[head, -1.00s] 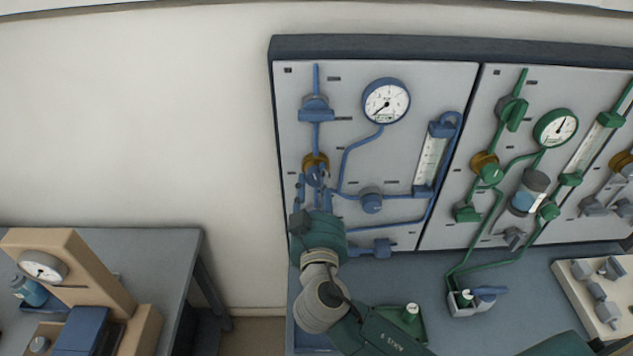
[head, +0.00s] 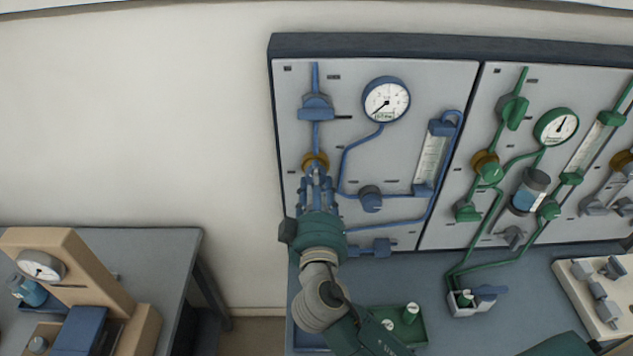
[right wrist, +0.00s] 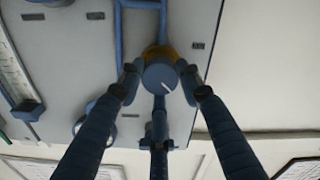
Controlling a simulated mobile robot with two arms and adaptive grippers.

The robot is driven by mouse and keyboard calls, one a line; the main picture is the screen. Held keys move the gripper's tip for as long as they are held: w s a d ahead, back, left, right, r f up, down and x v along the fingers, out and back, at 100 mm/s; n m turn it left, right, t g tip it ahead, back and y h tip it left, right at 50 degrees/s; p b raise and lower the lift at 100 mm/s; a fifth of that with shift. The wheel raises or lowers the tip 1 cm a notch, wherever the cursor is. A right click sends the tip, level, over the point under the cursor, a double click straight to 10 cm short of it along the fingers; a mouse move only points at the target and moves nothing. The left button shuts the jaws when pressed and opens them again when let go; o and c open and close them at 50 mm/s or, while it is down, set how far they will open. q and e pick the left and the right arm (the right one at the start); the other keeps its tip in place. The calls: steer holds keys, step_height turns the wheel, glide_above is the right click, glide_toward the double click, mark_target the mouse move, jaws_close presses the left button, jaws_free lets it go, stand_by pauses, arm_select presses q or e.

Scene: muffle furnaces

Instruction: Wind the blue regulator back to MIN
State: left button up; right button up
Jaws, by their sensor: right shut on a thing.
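The blue regulator is on the left panel, with a brass-coloured collar (head: 315,161); the fingers of my right gripper (head: 316,177) largely cover its knob in the head view. In the right wrist view the round blue knob (right wrist: 160,76) faces the camera, with a white mark slanting to its lower right. The right gripper is shut on this knob, with fingers on both sides and one below. The blue-rimmed gauge (head: 386,101) above right has its needle toward the lower left. MIN lettering is not readable. My left gripper is not in view.
Blue pipes and another blue knob (head: 370,198) lie right of the gripper. A blue valve (head: 316,107) sits above. The green-piped panel (head: 510,150) is further right. A green tray (head: 420,334) with small bottles stands on the bench below. The wall left of the panel is clear.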

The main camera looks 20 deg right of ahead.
steer(key=n+p, duration=0.1)
steer(key=n, duration=0.3)
steer(key=n+p, duration=0.1)
steer(key=n, duration=0.4)
steer(key=shift+a+r+p, duration=0.1)
steer(key=shift+r+p, duration=0.1)
steer(key=shift+p, duration=0.1)
steer(key=shift+n, duration=0.4)
steer(key=o, duration=1.1)
steer(key=shift+a+f, duration=0.1)
steer(key=shift+o, duration=0.2)
steer(key=shift+f, duration=0.1)
steer(key=v, duration=1.2)
